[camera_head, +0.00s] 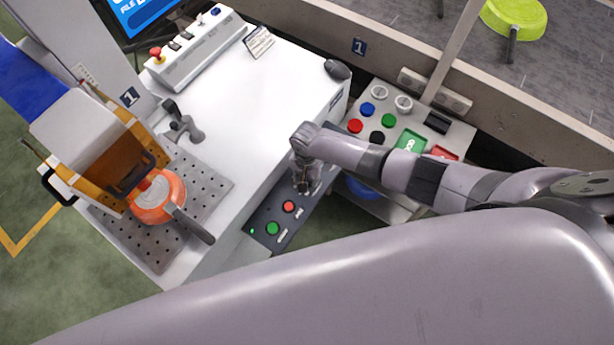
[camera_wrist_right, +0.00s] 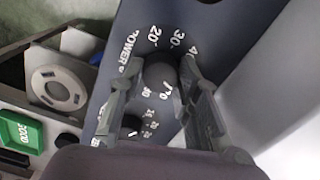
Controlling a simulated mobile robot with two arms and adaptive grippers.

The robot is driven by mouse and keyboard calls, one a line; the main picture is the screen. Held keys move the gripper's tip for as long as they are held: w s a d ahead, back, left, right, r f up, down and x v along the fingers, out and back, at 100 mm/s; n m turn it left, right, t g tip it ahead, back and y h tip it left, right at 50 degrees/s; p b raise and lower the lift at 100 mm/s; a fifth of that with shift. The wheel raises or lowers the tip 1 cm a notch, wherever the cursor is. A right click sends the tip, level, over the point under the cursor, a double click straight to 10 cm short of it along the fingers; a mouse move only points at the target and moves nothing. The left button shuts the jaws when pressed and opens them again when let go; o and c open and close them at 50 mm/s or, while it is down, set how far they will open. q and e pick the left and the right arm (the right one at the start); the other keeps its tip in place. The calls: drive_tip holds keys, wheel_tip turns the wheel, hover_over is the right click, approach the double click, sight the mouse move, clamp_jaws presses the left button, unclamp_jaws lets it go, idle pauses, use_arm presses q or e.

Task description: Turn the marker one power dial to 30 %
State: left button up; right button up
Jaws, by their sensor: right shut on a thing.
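The power dial (camera_wrist_right: 161,73) is a dark round knob on a dark panel (camera_wrist_right: 155,14), with white "POWER" lettering and numbers such as 20, 30 and 40 around it. My right gripper (camera_wrist_right: 160,70) is shut on the dial, one finger on each side. Which number the dial points at cannot be made out. In the head view my right gripper (camera_head: 304,185) is over the dark control panel (camera_head: 262,217) on the white table's side, and hides the dial there. A marker plate with a 1 (camera_head: 129,96) stands by the white table. My left gripper is not in view.
The same panel carries a red button (camera_head: 289,206) and a green button (camera_head: 272,228). A smaller dial (camera_wrist_right: 131,122) is close below my gripper. A grey button box (camera_head: 354,111) lies beyond my right arm. An orange pan (camera_head: 158,197) rests on the perforated plate (camera_head: 212,190).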

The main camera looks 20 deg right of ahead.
drive_tip(key=c, duration=0.3)
drive_tip(key=shift+n, duration=0.4)
drive_tip(key=n+p, duration=0.1)
drive_tip(key=n, duration=0.2)
drive_tip(key=shift+n, duration=0.4)
drive_tip(key=n, duration=1.6)
drive_tip(key=shift+n, duration=0.3)
